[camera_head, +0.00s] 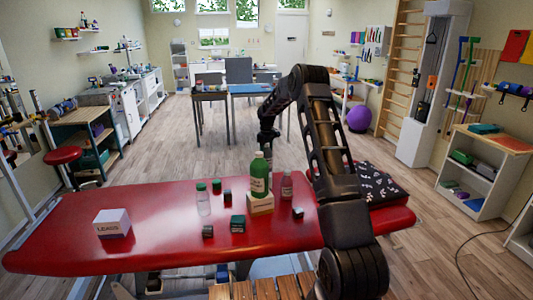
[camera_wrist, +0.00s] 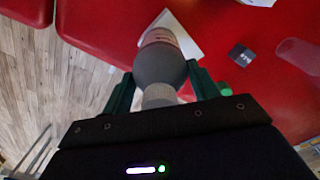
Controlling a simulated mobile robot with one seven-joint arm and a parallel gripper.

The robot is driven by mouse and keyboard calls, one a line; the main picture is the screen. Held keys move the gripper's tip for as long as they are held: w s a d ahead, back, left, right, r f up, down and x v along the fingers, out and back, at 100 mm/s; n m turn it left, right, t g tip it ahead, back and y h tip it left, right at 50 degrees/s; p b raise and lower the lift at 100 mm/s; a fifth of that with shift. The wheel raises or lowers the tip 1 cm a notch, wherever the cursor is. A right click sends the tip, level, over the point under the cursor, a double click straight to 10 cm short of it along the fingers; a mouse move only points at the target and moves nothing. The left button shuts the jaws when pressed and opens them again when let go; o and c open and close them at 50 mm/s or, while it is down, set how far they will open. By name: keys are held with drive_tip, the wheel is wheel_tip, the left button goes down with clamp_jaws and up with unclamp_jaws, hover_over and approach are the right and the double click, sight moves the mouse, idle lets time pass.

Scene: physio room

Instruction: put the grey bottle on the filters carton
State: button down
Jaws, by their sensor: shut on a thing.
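My gripper (camera_wrist: 160,88) is shut on the neck of the grey bottle (camera_wrist: 158,60), which hangs base-outward from the fingers in the wrist view. A white carton (camera_wrist: 184,38) shows partly behind the bottle there; I cannot tell whether the bottle touches it. In the head view, a pale carton (camera_head: 261,206) with small unreadable lettering stands on the red table, apparently the filters carton. A green bottle (camera_head: 259,182) appears directly above or behind it; I cannot tell which. My gripper and the grey bottle are mostly hidden behind the green bottle in the head view.
The table is clear between the LEADS carton and the clear bottle.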

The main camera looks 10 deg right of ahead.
drive_tip(key=shift+f, duration=0.55)
drive_tip(key=shift+c, duration=2.1)
unclamp_jaws()
drive_tip(key=shift+f, duration=0.15)
